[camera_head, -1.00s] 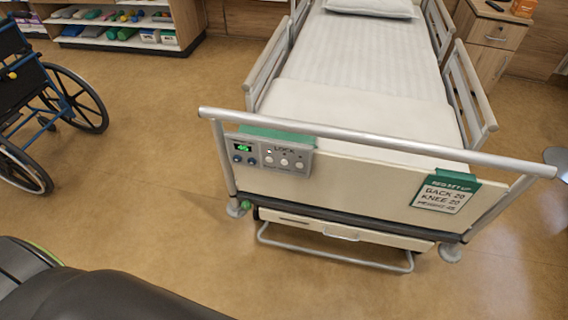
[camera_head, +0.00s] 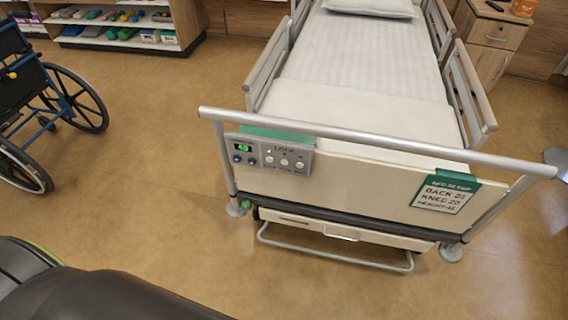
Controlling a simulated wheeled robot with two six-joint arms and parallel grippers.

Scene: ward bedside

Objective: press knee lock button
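A grey control panel (camera_head: 271,155) is fixed to the left part of the bed's footboard. It has a small green-lit display (camera_head: 243,149), two blue round buttons below it, and a row of pale round lock buttons (camera_head: 284,162) under the word LOCK. A small red light shows above the leftmost lock button. The labels under the buttons are too small to read, so I cannot tell which is the knee lock. A bed setup card (camera_head: 444,194) with lines for back, knee and height hangs on the footboard's right part. Neither gripper is in view.
The bed (camera_head: 365,95) has raised side rails and a metal push bar (camera_head: 370,141) above the footboard. A wheelchair (camera_head: 45,105) stands at the left. A shelf unit (camera_head: 125,25) and a bedside cabinet (camera_head: 492,38) are behind. The floor between wheelchair and bed is clear.

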